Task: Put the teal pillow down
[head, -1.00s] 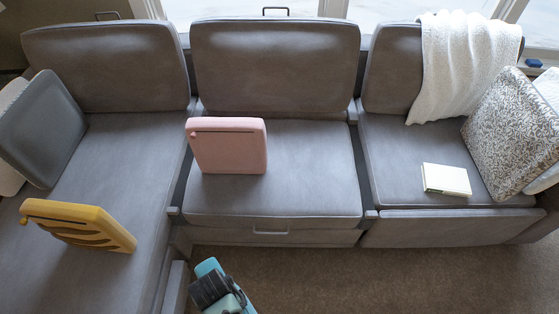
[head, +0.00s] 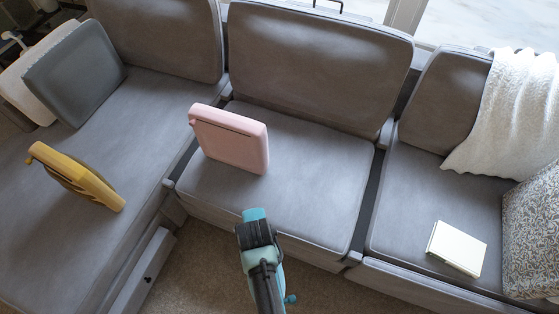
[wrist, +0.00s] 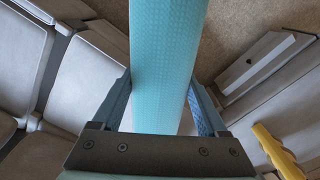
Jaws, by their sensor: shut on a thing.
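My gripper (head: 256,222) is in front of the middle sofa seat, above the carpet near the seat's front edge. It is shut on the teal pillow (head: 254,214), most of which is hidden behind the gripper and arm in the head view. In the wrist view the teal pillow (wrist: 165,60) stands edge-on between the two fingers, which press on its sides. Its surface looks finely textured. The pillow is held in the air; I see nothing under it.
On the grey sofa, a pink pillow (head: 232,140) stands on the middle seat (head: 300,185). A yellow pillow (head: 80,180) and a grey pillow (head: 75,75) are at left. A book (head: 457,248), white throw (head: 510,115) and patterned pillow (head: 532,235) are at right. The middle seat's right part is clear.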

